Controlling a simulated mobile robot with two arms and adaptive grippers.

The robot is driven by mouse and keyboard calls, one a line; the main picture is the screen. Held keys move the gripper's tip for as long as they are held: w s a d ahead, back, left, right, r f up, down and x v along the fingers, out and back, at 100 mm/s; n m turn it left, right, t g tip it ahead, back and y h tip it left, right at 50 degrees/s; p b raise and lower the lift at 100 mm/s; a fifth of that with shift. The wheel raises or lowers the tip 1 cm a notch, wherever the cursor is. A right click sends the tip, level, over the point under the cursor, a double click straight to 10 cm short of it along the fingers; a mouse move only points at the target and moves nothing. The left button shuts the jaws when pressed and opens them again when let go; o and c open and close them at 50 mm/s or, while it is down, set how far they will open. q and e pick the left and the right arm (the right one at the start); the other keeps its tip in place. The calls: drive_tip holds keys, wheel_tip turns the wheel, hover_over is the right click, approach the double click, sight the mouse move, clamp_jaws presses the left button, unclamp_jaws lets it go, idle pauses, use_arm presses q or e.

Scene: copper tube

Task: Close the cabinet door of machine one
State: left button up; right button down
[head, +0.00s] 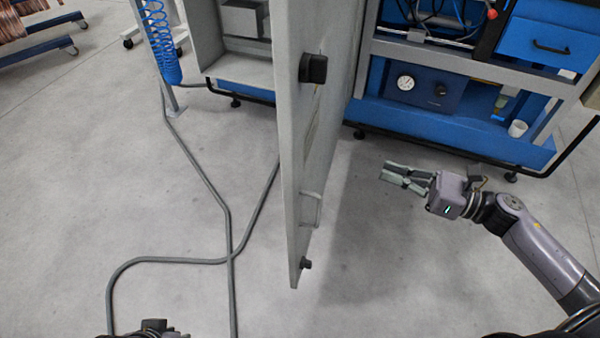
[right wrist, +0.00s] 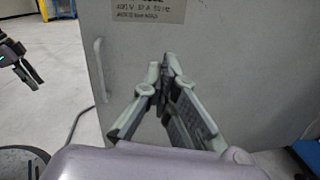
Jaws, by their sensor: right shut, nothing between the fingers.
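The grey cabinet door (head: 300,140) stands open in the middle of the head view, seen nearly edge-on and reaching towards me. Its bar handle (head: 311,208) is on the right-hand face, and dark knobs sit on the door. My right gripper (head: 388,175) is to the right of the door, shut and empty, pointing left towards that face, apart from it. In the right wrist view, the shut fingertips (right wrist: 165,66) face the door panel (right wrist: 245,60), with the door handle (right wrist: 100,70) to their left. Part of my left gripper (head: 150,330) shows at the bottom edge; its fingers are unclear.
The blue machine frame (head: 450,130) with a gauge stands behind the right gripper. A grey cable (head: 160,260) lies on the floor left of the door. A blue coiled hose (head: 160,45) hangs at the back left. The floor right of the door is clear.

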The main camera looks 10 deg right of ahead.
drive_tip(key=s+a+n+g+y, duration=0.1)
drive_tip(key=n+g, duration=0.1)
drive_tip(key=n, duration=0.1)
approach(308, 165)
drive_tip(key=shift+n, duration=0.3)
drive_tip(key=x, duration=0.7)
